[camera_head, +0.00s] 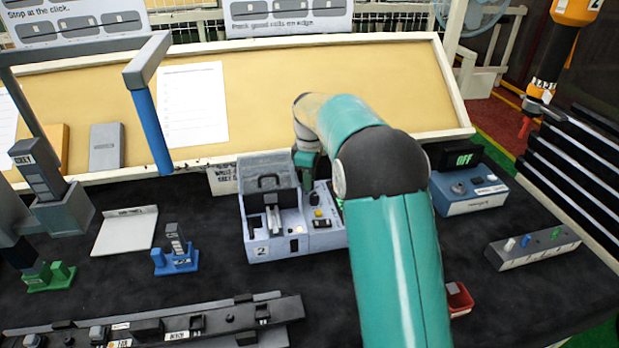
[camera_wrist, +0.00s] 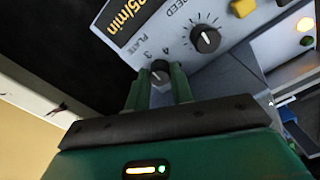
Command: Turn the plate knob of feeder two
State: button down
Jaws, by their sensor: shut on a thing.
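Feeder two (camera_head: 272,240), a pale grey unit marked 2, stands on the dark bench in the head view. Its control panel (camera_head: 322,238) is on its right side. In the wrist view the plate knob (camera_wrist: 160,67) is small and dark, beside the word PLATE and the numbers 3 and 4. My gripper (camera_wrist: 160,80) has its green fingers on either side of this knob and is shut on it. The fingers hide part of the knob, so its pointer cannot be read. In the head view my arm hides part of the panel.
The speed knob (camera_wrist: 206,39) sits close by my fingers, near a lit yellow display (camera_wrist: 130,18) ending in 35/min. A yellow button (camera_wrist: 243,8) is farther right. A blue box (camera_head: 470,200) with an OFF display stands right of my arm.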

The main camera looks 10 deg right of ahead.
jog(key=m, duration=0.5)
jog(key=shift+m, duration=0.4)
jog(key=m, duration=0.5)
jog(key=shift+m, duration=0.3)
jog(key=c, duration=1.2)
grip_release()
jog(key=shift+a, duration=0.1)
